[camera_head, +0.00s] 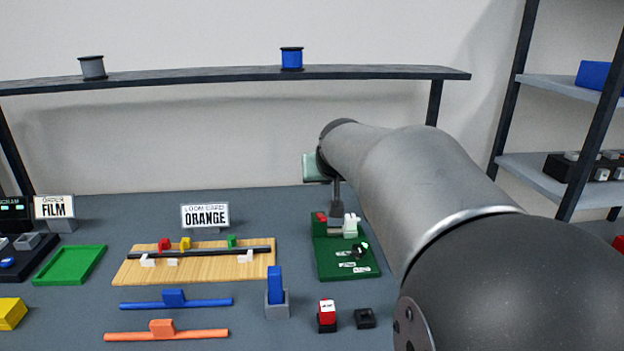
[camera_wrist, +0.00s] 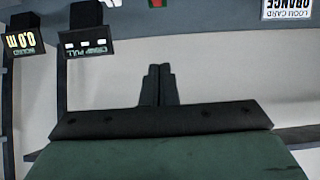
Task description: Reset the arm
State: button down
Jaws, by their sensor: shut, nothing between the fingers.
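My arm reaches in from the right in the head view, and its wrist hangs over the back of the dark green board (camera_head: 330,262). My gripper (camera_head: 336,203) points down there, partly hidden by the arm and close to small red, grey and white parts on the board. I cannot tell whether it touches them. In the wrist view the two dark fingers of my gripper (camera_wrist: 158,72) are together with nothing between them.
A wooden board (camera_head: 125,274) with a black bar and coloured clips lies left of the green board. A blue piece stands in a grey block (camera_head: 277,306). Blue (camera_head: 205,302) and orange (camera_head: 195,335) bars lie in front. A shelf (camera_head: 200,74) with two spools spans the back.

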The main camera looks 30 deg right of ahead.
dwell(0.3)
jog(key=s+a+f+n+g+y+p, duration=0.1)
jog(key=s+a+f+g+y+p, duration=0.1)
jog(key=s+a+p, duration=0.4)
jog(key=s+a+f+n+g+y+p, duration=0.1)
jog(key=s+a+f+n+g, duration=0.2)
jog(key=a, duration=0.5)
jog(key=s+a+f+n+g+y+p, duration=0.15)
jog(key=s+a, duration=0.25)
jog(key=s, duration=0.4)
jog(key=s+a+f+m+g+h+p, duration=0.1)
jog(key=s+a+f+g+p, duration=0.2)
jog(key=s, duration=0.5)
notch_tip(320, 180, down, 44)
jog(key=b, duration=4.1)
jog(key=shift+w+f+b, duration=0.15)
jog(key=shift+w+b, duration=0.1)
jog(key=shift+b, duration=0.05)
jog(key=shift+d+y, duration=0.1)
jog(key=shift+y, duration=0.15)
